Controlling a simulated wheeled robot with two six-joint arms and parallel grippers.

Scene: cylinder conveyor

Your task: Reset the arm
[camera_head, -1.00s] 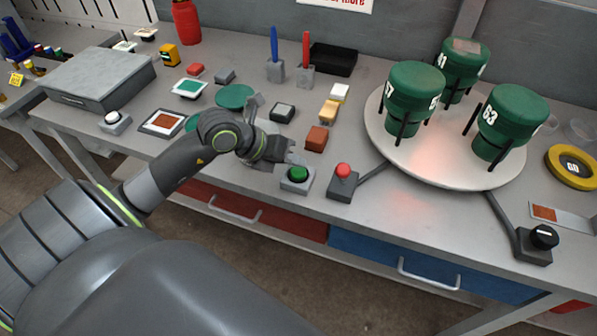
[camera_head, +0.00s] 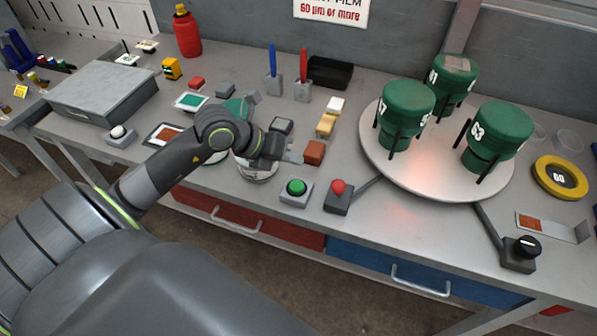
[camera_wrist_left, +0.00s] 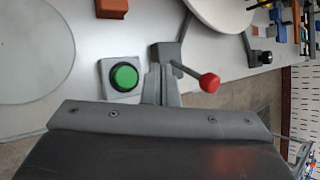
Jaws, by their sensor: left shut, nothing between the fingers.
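My left arm comes in from the left in the head view. Its left gripper (camera_head: 292,156) is shut and empty, above the table behind the green push button (camera_head: 296,187) and apart from it. In the left wrist view the closed fingers (camera_wrist_left: 160,82) show between the green button (camera_wrist_left: 124,77) and the red-knobbed lever (camera_wrist_left: 209,82). The lever (camera_head: 339,192) stands on a dark base just right of the button. My right gripper is not in view.
A round turntable (camera_head: 385,163) carries three green numbered cylinders. A brown block (camera_head: 314,152) sits close to the gripper's right. A black knob (camera_head: 526,246) and a yellow ring (camera_head: 560,177) are at the right. A grey case (camera_head: 104,86) is at the left.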

